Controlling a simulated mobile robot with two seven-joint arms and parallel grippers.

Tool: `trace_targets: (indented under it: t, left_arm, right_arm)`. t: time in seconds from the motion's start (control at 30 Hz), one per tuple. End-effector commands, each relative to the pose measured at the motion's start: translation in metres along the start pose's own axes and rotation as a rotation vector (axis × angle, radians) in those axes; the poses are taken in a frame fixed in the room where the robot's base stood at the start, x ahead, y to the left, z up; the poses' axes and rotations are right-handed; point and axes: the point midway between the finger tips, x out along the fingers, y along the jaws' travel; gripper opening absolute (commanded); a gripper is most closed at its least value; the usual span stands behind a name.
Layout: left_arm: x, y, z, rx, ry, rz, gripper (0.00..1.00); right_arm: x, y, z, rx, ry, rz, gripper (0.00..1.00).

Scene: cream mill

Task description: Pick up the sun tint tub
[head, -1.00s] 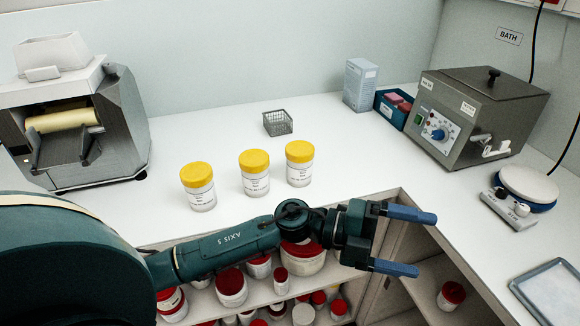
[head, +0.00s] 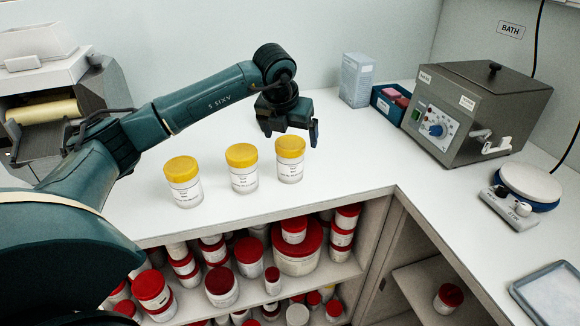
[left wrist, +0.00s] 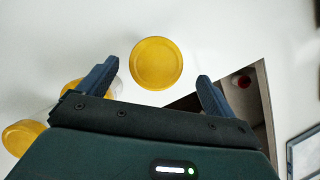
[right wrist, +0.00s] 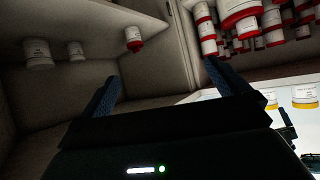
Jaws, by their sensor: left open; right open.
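Three white tubs with yellow lids stand upright in a row on the white counter: a left one (head: 184,183), a middle one (head: 243,170) and a right one (head: 290,161). Their label print is too small to read, so I cannot tell which is sun tint. My left gripper (head: 291,130) is open and empty, pointing down above and just behind the right tub. In the left wrist view (left wrist: 157,75) one yellow lid (left wrist: 157,63) shows between its fingers, apart from them. My right gripper (right wrist: 160,76) is open and empty, seen only in its wrist view.
The counter's front edge and open shelves with several red-lidded jars (head: 221,288) lie in front of the tubs. A roller mill (head: 50,110) stands left. A light box (head: 357,80), blue bin (head: 388,106) and steel bath (head: 478,110) stand right. The right gripper faces shelving.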

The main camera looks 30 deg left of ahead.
Motion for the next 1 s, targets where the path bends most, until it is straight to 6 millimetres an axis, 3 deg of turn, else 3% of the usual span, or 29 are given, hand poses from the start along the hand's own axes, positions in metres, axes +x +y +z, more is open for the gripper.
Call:
trace_targets:
  t: [0.1,0.37,0.63,0.9,1.0]
  left_arm:
    - [0.018,0.000,-0.001,0.001,-0.001,-0.001,0.91]
    - [0.033,0.002,-0.002,0.001,0.000,-0.001,0.91]
    - [0.073,0.005,-0.004,0.001,0.000,-0.004,0.91]
    - [0.073,0.005,-0.003,0.003,-0.001,-0.003,0.91]
    - [0.073,0.005,-0.003,0.003,-0.001,-0.003,0.82]
  right_arm:
    - [0.003,-0.001,-0.002,-0.014,0.025,-0.009,1.00]
    - [0.006,-0.002,0.000,-0.023,0.036,-0.019,1.00]
    - [0.015,-0.005,0.007,0.008,0.062,-0.038,1.00]
    - [0.014,-0.003,0.003,0.028,0.069,-0.031,1.00]
    - [0.013,-0.003,0.003,0.032,0.069,-0.029,1.00]
